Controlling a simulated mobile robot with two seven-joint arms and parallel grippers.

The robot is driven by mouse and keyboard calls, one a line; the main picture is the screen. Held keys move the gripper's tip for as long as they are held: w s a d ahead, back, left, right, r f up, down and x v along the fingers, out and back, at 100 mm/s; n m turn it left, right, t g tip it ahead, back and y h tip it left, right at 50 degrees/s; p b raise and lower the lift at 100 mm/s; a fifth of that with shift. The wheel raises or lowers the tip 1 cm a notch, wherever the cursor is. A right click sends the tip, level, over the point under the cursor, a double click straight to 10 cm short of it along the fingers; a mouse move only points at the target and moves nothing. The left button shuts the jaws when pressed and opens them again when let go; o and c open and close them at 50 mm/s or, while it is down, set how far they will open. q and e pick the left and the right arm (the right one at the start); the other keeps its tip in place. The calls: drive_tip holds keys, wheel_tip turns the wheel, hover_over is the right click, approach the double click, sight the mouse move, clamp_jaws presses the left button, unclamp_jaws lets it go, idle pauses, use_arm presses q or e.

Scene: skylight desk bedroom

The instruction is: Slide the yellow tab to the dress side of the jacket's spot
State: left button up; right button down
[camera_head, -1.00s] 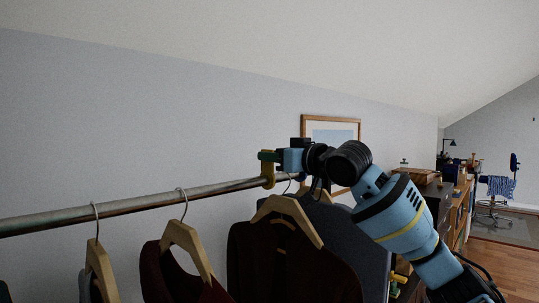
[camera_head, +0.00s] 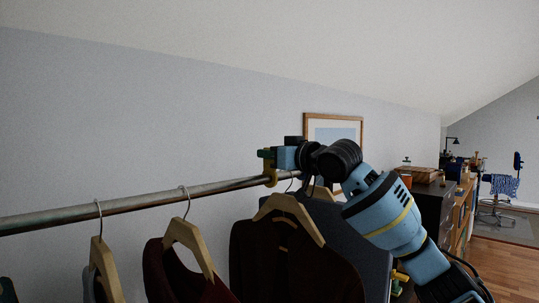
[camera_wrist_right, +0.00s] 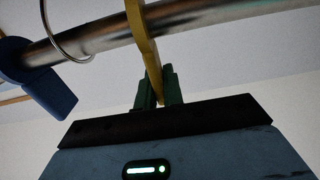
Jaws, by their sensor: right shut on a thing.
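The yellow tab (camera_head: 271,173) hangs on the metal rail (camera_head: 120,207), just left of the hook of the hanger with a dark brown jacket-like garment (camera_head: 285,262). My right gripper (camera_head: 266,154) is at the tab's top. In the right wrist view its green fingers (camera_wrist_right: 159,88) are shut on the yellow tab (camera_wrist_right: 144,38), which crosses the rail. A maroon garment (camera_head: 168,281) hangs farther left. I cannot tell which garment is the dress. My left gripper is not in view.
In the right wrist view, a blue tab (camera_wrist_right: 42,78) and a hanger hook (camera_wrist_right: 62,44) are on the rail, left of the yellow tab. A framed picture (camera_head: 334,127) is on the wall behind.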

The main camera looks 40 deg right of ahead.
drive_tip(key=shift+a, duration=0.1)
drive_tip(key=a, duration=0.5)
drive_tip(key=s+a, duration=0.1)
drive_tip(key=a, duration=0.9)
drive_tip(key=shift+s, duration=0.2)
drive_tip(key=c, duration=1.5)
unclamp_jaws()
drive_tip(key=shift+d, duration=0.1)
drive_tip(key=s, duration=0.7)
drive_tip(key=shift+s+d, duration=0.3)
drive_tip(key=shift+s, duration=0.05)
